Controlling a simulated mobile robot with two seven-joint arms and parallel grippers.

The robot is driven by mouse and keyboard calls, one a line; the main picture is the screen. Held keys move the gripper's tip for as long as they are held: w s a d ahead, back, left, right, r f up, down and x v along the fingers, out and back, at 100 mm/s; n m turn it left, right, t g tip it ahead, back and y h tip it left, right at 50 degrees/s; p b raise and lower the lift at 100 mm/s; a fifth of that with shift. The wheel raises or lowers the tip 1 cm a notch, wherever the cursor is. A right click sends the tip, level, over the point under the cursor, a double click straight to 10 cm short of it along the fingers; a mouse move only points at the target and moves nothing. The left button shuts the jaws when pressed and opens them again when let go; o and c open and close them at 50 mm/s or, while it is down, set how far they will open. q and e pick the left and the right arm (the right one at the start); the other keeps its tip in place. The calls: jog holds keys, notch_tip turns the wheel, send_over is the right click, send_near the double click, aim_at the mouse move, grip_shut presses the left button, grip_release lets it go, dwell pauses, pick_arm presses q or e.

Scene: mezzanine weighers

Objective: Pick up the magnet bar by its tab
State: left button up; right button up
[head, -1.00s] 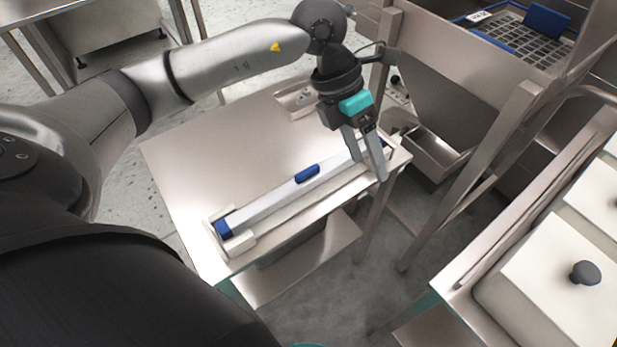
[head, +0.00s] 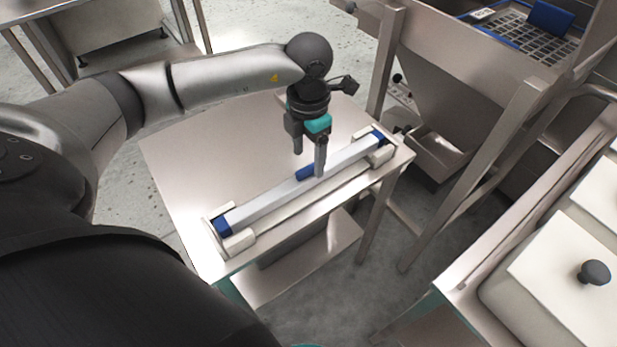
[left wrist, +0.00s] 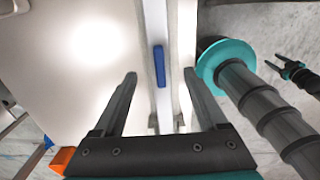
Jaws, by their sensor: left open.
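The magnet bar (head: 270,199) is a long grey bar with blue ends, lying diagonally across the steel table in white cradles. Its blue tab (head: 305,172) is near the middle of the bar and partly hidden by a finger in the head view. My left gripper (head: 309,163) is open and empty over the tab. In the left wrist view, the tab (left wrist: 159,66) shows in the gap between my two fingertips (left wrist: 160,75), with both fingers apart from it. A small dark and teal gripper, seemingly my right one (left wrist: 274,62), shows at the right of that view; its jaws are unclear.
White cradles (head: 239,242) hold the bar's ends on the steel table (head: 190,155). A steel hopper (head: 425,70) and its leg stand beyond the right end. The table's left part is clear.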

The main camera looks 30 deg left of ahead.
aim_at(309, 166)
pick_arm(q)
notch_tip(309, 166, down, 5)
jog(key=shift+f+b, duration=0.15)
jog(key=shift+b, duration=0.3)
grip_shut()
dwell(0.4)
dwell(0.8)
jog(key=shift+w+r, duration=0.1)
jog(key=shift+r, duration=0.1)
